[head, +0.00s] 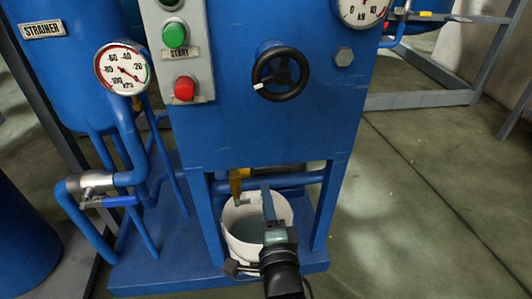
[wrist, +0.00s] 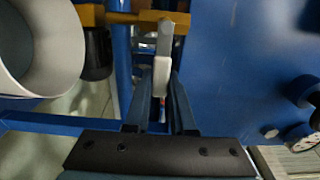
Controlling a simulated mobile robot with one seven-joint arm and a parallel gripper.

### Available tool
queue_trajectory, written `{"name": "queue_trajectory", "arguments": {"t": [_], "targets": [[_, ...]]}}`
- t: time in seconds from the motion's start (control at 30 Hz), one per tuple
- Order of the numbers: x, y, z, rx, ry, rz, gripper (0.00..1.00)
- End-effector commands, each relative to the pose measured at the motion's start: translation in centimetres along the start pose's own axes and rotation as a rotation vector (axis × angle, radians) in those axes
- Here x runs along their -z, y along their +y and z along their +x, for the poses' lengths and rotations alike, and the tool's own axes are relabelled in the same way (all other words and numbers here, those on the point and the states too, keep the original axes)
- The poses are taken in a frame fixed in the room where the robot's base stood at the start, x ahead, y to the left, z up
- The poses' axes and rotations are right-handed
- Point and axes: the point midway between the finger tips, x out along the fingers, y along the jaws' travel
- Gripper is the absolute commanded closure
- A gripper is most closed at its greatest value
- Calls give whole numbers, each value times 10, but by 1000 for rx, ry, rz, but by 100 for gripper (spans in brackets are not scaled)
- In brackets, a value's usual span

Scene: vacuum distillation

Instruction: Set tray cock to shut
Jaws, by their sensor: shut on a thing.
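The tray cock is a brass valve (head: 236,183) under the blue cabinet, above a white bucket (head: 232,244). In the wrist view its brass body (wrist: 125,18) runs across the top, and its pale grey lever (wrist: 164,45) points from it toward the camera, roughly crosswise to the body. My gripper (wrist: 161,85) is shut on the lever's end, with one finger on each side. In the head view my gripper (head: 267,190) reaches over the bucket; it hides part of the bucket, and the lever cannot be made out there.
The bucket's rim (wrist: 75,75) is close at the left in the wrist view, beside a dark outlet (wrist: 97,52). Blue cabinet legs (head: 324,210) stand either side. A black handwheel (head: 281,72) is above.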

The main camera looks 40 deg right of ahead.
Motion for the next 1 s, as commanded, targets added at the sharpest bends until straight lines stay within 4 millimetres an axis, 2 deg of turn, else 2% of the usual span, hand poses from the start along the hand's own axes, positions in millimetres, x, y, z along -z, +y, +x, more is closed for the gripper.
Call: {"name": "queue_trajectory", "arguments": {"t": [0.4, 0.43, 0.57, 0.87, 1.0], "targets": [[-1, 3, 0, -5, -2, 16, 100], [-1, 3, 0, -5, -2, 16, 72], [-1, 2, 0, -4, -2, 14, 49], [0, 1, -1, -2, -1, 11, 48], [0, 0, -8, -3, -1, 10, 48]]}}
